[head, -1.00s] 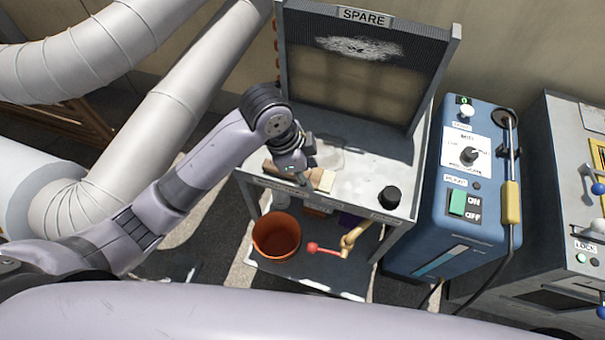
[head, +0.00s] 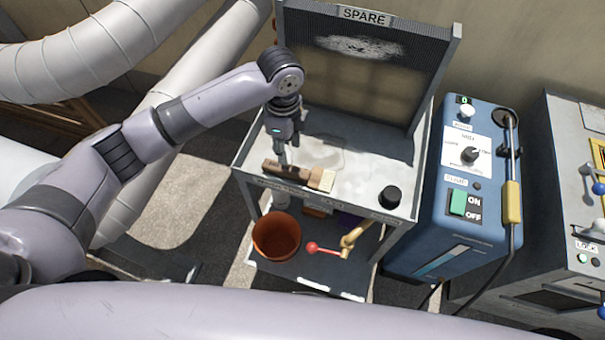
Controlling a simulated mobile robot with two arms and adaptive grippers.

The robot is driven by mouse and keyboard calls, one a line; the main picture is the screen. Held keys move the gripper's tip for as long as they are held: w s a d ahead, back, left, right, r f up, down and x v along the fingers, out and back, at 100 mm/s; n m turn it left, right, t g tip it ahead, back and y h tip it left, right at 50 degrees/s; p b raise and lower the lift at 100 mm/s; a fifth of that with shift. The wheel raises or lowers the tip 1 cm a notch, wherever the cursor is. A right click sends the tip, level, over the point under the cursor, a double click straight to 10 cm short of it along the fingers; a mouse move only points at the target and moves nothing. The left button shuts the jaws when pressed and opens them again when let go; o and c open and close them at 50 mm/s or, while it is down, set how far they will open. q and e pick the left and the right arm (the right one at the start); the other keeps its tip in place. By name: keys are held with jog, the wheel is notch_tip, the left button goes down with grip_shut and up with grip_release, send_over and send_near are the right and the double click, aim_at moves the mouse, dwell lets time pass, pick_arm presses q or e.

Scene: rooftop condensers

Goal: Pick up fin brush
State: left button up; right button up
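The fin brush (head: 300,175), with a brown wooden handle and pale bristles, lies on the top shelf of the grey cart near its front left edge. Its bristle end points right. My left gripper (head: 282,160) points down at the far side of the handle, near its left half. The fingers overlap in this view, so their opening does not show, nor whether they touch the handle. My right gripper is not in view.
A spare coil panel (head: 360,75) stands at the back of the cart (head: 345,205). A black knob-like cap (head: 389,197) is on the front right. An orange bucket (head: 276,236) and a red-ended tool (head: 325,249) are on the lower shelf. A blue machine (head: 458,190) stands right.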

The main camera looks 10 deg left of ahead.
aim_at(288, 168)
pick_arm(q)
notch_tip(288, 168, down, 9)
jog(key=shift+a+f, duration=0.1)
jog(key=shift+f, duration=0.1)
dwell(0.3)
grip_shut()
dwell(0.4)
